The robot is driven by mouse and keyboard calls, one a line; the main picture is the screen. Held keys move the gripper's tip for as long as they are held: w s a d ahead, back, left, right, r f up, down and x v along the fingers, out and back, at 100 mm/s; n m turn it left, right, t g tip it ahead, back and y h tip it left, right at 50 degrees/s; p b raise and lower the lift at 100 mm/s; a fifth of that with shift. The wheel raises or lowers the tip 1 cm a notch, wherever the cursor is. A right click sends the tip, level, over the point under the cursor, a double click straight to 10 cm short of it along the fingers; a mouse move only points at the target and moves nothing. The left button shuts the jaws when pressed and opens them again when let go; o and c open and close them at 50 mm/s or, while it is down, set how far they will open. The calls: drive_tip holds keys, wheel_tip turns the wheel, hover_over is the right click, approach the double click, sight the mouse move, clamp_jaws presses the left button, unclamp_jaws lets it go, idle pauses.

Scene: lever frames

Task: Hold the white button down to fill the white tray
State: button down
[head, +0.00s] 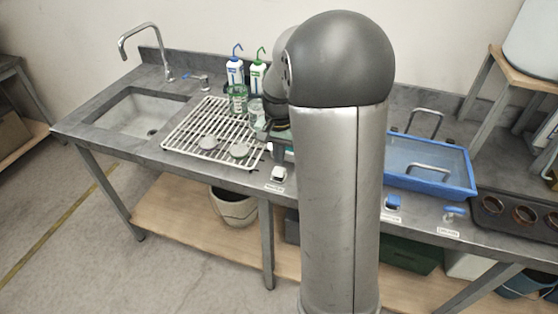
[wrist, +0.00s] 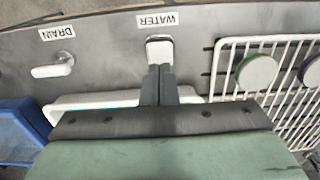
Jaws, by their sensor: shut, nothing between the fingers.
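The white button (wrist: 159,50) sits on the grey bench edge beside the WATER label. It also shows in the head view (head: 279,174). My gripper (wrist: 160,68) is shut and empty, its fingertips at the button's edge in the wrist view; whether they touch or press it I cannot tell. In the head view my gripper (head: 277,160) is just behind the button. The white tray (wrist: 90,101) is mostly hidden behind my gripper in the wrist view. A strip of teal shows inside its rim; the water level cannot be seen.
A white DRAIN lever (wrist: 52,70) is left of the button in the wrist view. A blue tray (head: 473,188) with its blue button (head: 392,202) stands to the right. A wire rack (head: 185,146) with round pieces and bottles (head: 235,75) are left of my arm.

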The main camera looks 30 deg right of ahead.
sight(279, 172)
drive_tip(key=shift+f, duration=1.55)
wheel_tip(279, 172, down, 2)
drive_tip(key=shift+f+b, duration=0.1)
drive_tip(key=shift+b, duration=0.7)
drive_tip(key=shift+s, duration=0.3)
drive_tip(key=shift+f, duration=0.15)
drive_tip(key=shift+a+f, duration=0.1)
drive_tip(key=shift+w+r+p, duration=0.1)
drive_tip(key=shift+r+p, duration=0.25)
drive_tip(key=shift+r, duration=0.25)
wheel_tip(279, 172, up, 14)
drive_tip(key=p, duration=0.1)
drive_tip(key=shift+w+r, duration=0.2)
drive_tip(key=shift+r, duration=0.05)
